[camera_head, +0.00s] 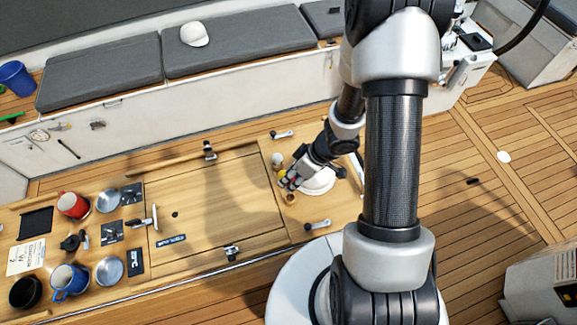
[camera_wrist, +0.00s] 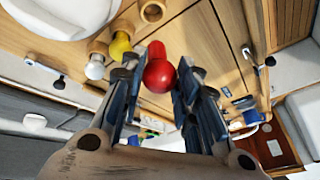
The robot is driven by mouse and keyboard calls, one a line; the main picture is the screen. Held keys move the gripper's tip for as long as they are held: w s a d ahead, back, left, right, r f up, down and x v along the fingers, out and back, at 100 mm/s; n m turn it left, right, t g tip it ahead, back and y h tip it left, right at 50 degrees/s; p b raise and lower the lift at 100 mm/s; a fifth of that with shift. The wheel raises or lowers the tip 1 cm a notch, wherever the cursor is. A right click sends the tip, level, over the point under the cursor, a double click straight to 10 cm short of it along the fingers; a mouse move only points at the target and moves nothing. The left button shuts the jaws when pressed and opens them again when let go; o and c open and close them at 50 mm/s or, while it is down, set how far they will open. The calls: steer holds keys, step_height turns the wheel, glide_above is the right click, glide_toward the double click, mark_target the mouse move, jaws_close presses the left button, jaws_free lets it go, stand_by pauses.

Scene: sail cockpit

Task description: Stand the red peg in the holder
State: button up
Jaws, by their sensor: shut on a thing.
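The red peg (camera_wrist: 158,74), with a rounded red end, shows between the fingers of my gripper (camera_wrist: 160,82) in the wrist view. My gripper is shut on it. In the head view my gripper (camera_head: 288,183) is low over the right part of the wooden table, and I cannot make out the red peg there. An empty round wooden socket (camera_wrist: 152,10) of the holder lies just beyond the peg; it also shows in the head view (camera_head: 291,198). A yellow peg (camera_wrist: 120,45) and a white peg (camera_wrist: 95,68) stand beside it. Whether the red peg touches the table is unclear.
A white round object (camera_head: 320,181) sits right beside my gripper. Metal latches (camera_head: 318,225) are on the table. Mugs, including a red one (camera_head: 73,205) and a blue one (camera_head: 69,280), and metal dishes stand at the left. The table's middle is mostly clear.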

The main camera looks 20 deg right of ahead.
steer(key=shift+s+f+b, duration=0.2)
steer(key=shift+f+b, duration=0.6)
steer(key=shift+b, duration=0.05)
step_height(320, 180, down, 3)
steer(key=b, duration=0.4)
steer(key=shift+f, duration=0.15)
steer(key=shift+w+f, duration=0.1)
steer(key=shift+f, duration=0.4)
steer(key=shift+d, duration=0.1)
steer(key=shift+f, duration=1.35)
stand_by(1.1)
stand_by(0.9)
steer(key=o, duration=1.1)
steer(key=shift+c, duration=0.2)
steer(key=shift+o, duration=0.4)
